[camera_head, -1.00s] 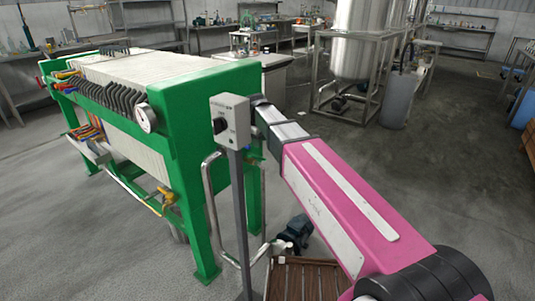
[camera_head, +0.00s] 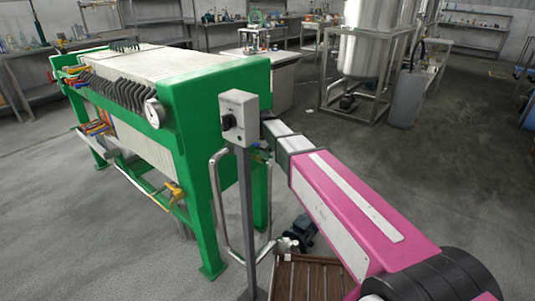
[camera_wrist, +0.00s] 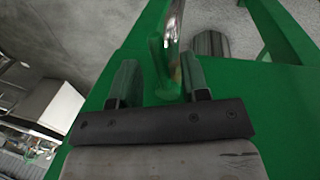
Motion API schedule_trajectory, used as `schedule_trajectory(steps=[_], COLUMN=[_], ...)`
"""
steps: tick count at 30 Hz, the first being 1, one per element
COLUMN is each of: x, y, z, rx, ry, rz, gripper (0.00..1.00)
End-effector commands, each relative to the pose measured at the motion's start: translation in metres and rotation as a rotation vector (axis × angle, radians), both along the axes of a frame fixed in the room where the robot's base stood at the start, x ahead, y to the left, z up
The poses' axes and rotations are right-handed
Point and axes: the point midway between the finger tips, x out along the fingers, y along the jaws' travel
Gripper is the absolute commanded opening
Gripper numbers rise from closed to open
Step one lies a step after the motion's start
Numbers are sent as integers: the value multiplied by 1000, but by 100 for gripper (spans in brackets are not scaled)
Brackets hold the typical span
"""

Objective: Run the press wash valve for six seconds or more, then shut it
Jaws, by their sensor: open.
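The green filter press (camera_head: 205,95) stands at left, with a grey control box (camera_head: 238,118) with a black knob on a post at its near end. In the wrist view my gripper (camera_wrist: 158,68) is open, its two fingers pointing at the green press frame (camera_wrist: 95,120). A green upright piece (camera_wrist: 157,60) shows between the fingers, beside a shiny metal pipe (camera_wrist: 174,30); I cannot tell whether it is the wash valve's handle. No grip on it shows. In the head view my gripper is hidden behind the control box.
A bent chrome pipe (camera_head: 220,205) runs down beside the post. A blue pump (camera_head: 301,232) and a brown slatted pallet (camera_head: 305,280) are on the floor below my arm. A steel tank (camera_head: 372,45) stands behind. The floor at right is open.

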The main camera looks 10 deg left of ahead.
Motion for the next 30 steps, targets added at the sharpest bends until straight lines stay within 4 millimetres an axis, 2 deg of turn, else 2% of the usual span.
schedule_trajectory(steps=[5, 13, 17, 30], x=[2, 2, 2, 5], y=[-1, -1, -1, -2], z=[-8, -9, -9, -9], rx=[1, 1, 1, 0], ry=[-1, -1, -1, 0], rz=[0, 0, 0, 55], gripper=[42, 42, 0, 0])
